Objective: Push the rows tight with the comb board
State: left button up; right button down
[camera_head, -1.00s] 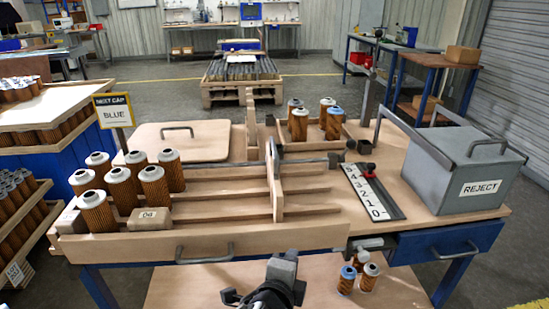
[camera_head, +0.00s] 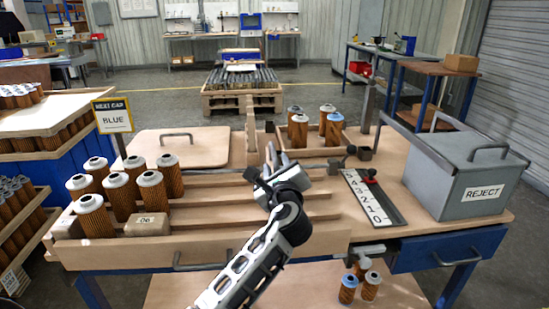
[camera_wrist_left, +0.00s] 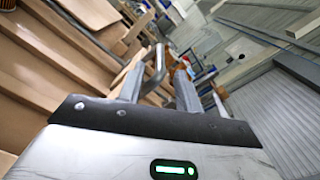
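Several brown pleated cartridges with pale caps (camera_head: 121,197) stand upright in rows at the left end of the slatted wooden tray (camera_head: 200,247). The comb board is mostly hidden in the head view behind my left gripper (camera_head: 277,163), which is over the middle of the tray. In the left wrist view, the two fingers of my left gripper (camera_wrist_left: 157,90) are apart. A grey bar handle (camera_wrist_left: 156,66) shows between or just beyond them; I cannot tell whether they touch it. My right gripper is not in view.
A block marked 06 (camera_head: 147,225) sits in front of the cartridges. A small rear tray (camera_head: 316,152) holds several cartridges. A numbered scale (camera_head: 367,198) and grey reject bin (camera_head: 470,172) are at the right.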

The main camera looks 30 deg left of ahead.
pick_arm(q)
jog(key=x, duration=0.5)
grip_shut()
